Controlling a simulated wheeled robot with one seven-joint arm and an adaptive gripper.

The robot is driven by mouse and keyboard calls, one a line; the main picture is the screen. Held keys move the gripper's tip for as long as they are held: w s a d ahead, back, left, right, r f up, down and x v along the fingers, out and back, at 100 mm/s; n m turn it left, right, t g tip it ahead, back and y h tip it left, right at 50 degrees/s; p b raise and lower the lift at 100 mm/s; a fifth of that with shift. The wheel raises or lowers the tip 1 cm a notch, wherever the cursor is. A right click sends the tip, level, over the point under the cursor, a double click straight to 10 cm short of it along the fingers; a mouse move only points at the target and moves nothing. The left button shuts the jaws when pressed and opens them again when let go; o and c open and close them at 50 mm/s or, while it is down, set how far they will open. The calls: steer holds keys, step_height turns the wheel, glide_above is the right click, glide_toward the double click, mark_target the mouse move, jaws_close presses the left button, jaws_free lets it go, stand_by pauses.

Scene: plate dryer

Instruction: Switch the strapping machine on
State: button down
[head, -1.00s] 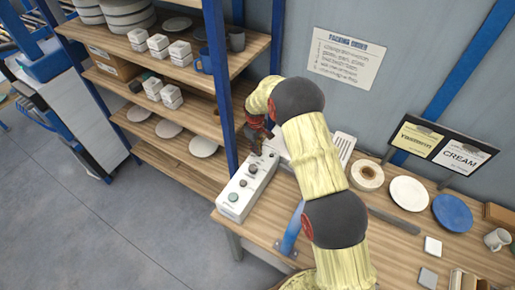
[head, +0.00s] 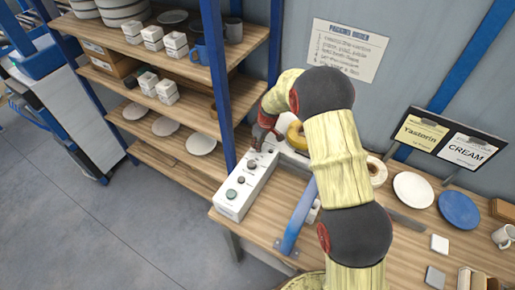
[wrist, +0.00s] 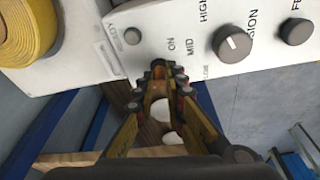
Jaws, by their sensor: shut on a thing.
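The strapping machine's white control box (head: 243,190) stands on the wooden bench, with several dark knobs along its top. In the wrist view its panel (wrist: 130,60) shows a small round button by the word READY, the labels ON, MID and HIGH, and a knob (wrist: 232,44) with a white mark. My gripper (head: 260,138) is at the far end of the box. In the wrist view its fingertips (wrist: 170,72) are close together just below the ON label, shut on the switch. The fingers hide the switch, so its position cannot be told.
A yellow roll (head: 297,135) lies beside the box, behind my arm. A blue bar (head: 298,217) rises from the bench near the box. A shelf rack (head: 170,65) with a blue post stands at the left. Plates (head: 413,189) lie on the bench to the right.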

steer(key=shift+s+d+f+t+y+b, duration=0.15)
steer(key=shift+d+t+y+b, duration=0.3)
steer(key=shift+b, duration=2.55)
steer(key=shift+s+d+f+t+y+b, duration=0.1)
steer(key=shift+s+f+t+y+b, duration=0.35)
steer(key=shift+b, duration=2.5)
steer(key=shift+w+d+r+t+y+b, duration=0.15)
steer(key=shift+y+b, duration=0.55)
steer(key=shift+b, duration=2.3)
steer(key=b, duration=0.3)
steer(key=shift+d, duration=0.1)
steer(key=y+b, duration=0.1)
steer(key=b, duration=0.2)
steer(key=shift+s+d+t, duration=0.15)
steer(key=shift+t, duration=0.2)
steer(key=shift+r+b, duration=0.15)
steer(key=shift+b, duration=1.2)
steer(key=c, duration=1.8)
jaws_free()
steer(key=shift+c, duration=0.2)
steer(key=shift+r, duration=0.1)
steer(key=v, duration=1.2)
steer(key=shift+s+d+f, duration=0.2)
steer(key=shift+d+f, duration=0.05)
